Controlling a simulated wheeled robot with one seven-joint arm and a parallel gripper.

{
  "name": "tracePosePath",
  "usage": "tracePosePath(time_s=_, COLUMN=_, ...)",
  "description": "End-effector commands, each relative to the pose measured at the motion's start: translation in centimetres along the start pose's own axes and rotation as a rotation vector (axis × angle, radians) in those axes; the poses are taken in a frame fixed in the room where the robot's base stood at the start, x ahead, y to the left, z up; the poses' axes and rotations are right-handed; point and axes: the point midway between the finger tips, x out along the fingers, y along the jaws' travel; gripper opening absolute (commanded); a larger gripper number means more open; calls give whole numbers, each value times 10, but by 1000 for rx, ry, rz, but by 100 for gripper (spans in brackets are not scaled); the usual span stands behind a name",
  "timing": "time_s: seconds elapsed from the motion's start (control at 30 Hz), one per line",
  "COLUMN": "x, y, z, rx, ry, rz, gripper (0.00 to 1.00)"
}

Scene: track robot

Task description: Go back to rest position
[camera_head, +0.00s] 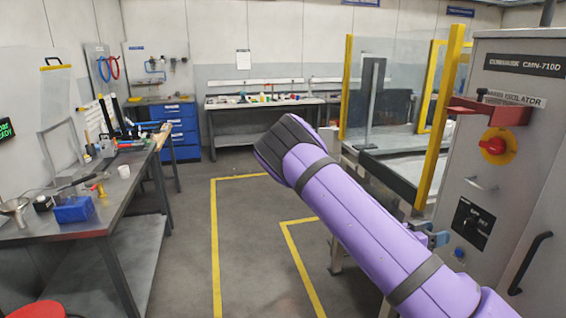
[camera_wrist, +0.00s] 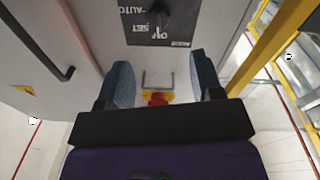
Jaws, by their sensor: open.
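In the wrist view my gripper (camera_wrist: 161,78) is open, its two blue-grey fingers apart with nothing between them. It faces the front of the grey cabinet (camera_head: 500,120), whose panel appears upside down there. The black selector plate (camera_wrist: 160,22) lies beyond the fingertips. The red and yellow isolator switch (camera_wrist: 158,97) shows between the fingers, near the gripper body. In the head view my purple arm crosses the lower right and mostly hides the gripper. A small blue-grey piece (camera_head: 437,238) shows past the arm, perhaps a fingertip. I cannot tell whether the fingers touch the cabinet.
The cabinet carries a red bracket (camera_head: 490,110), a selector plate (camera_head: 472,224) and a black door handle (camera_head: 530,263). Yellow guard posts (camera_head: 440,120) stand beside it. A workbench (camera_head: 98,212) with tools and a blue bin (camera_head: 73,209) is at left. The floor between is clear.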

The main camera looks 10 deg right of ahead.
Motion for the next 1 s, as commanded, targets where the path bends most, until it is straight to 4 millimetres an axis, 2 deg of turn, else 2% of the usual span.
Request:
tracePosePath(time_s=0.23, x=-11, y=-15, z=1, rx=29, ry=-219, rz=-112, gripper=60)
tracePosePath(time_s=0.47, x=-42, y=-35, z=-9, rx=63, ry=-506, rz=-304, gripper=60)
tracePosePath(time_s=0.73, x=-92, y=-46, z=-46, rx=91, ry=-784, rz=-558, gripper=60)
tracePosePath(time_s=1.0, x=-145, y=-33, z=-102, rx=81, ry=-982, rz=-833, gripper=60)
